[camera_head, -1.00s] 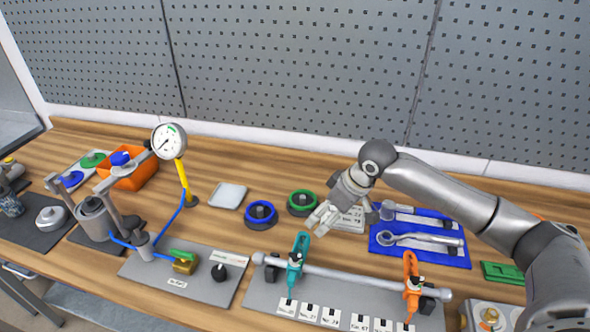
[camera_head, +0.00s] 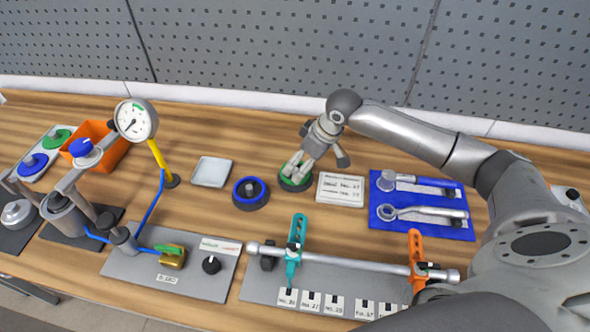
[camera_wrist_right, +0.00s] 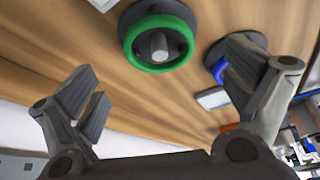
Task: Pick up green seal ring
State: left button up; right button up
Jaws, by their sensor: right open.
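The green seal ring (camera_head: 286,183) sits around a dark round holder with a grey centre post on the wooden bench, partly hidden by my right gripper in the head view. In the right wrist view the green ring (camera_wrist_right: 160,67) shows whole near the top, with the post in its middle. My right gripper (camera_head: 297,171) points down over the green ring. In its wrist view the gripper (camera_wrist_right: 163,88) has its fingers wide apart with nothing between them, and the ring lies beyond the fingertips. My left gripper is not in view.
A blue ring on a similar holder (camera_head: 238,200) stands just left, and a white tray (camera_head: 211,172) beyond it. A label card (camera_head: 340,190) lies close on the right, then a blue tool tray (camera_head: 390,226). A clamp fixture (camera_head: 330,283) stands in front.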

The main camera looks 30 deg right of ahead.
aim_at(297, 170)
jog(key=p+x, duration=0.1)
jog(key=x, duration=0.2)
jog(key=shift+f, duration=0.25)
jog(key=shift+w+a+f+p, duration=0.15)
jog(key=shift+f+p, duration=0.15)
jog(key=shift+f, duration=0.2)
jog(key=shift+c, duration=0.7)
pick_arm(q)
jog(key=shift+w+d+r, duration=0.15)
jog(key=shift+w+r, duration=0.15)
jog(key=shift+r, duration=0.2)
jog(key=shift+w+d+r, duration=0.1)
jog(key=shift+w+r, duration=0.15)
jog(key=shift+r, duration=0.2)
pick_arm(e)
jog(key=c, duration=0.9)
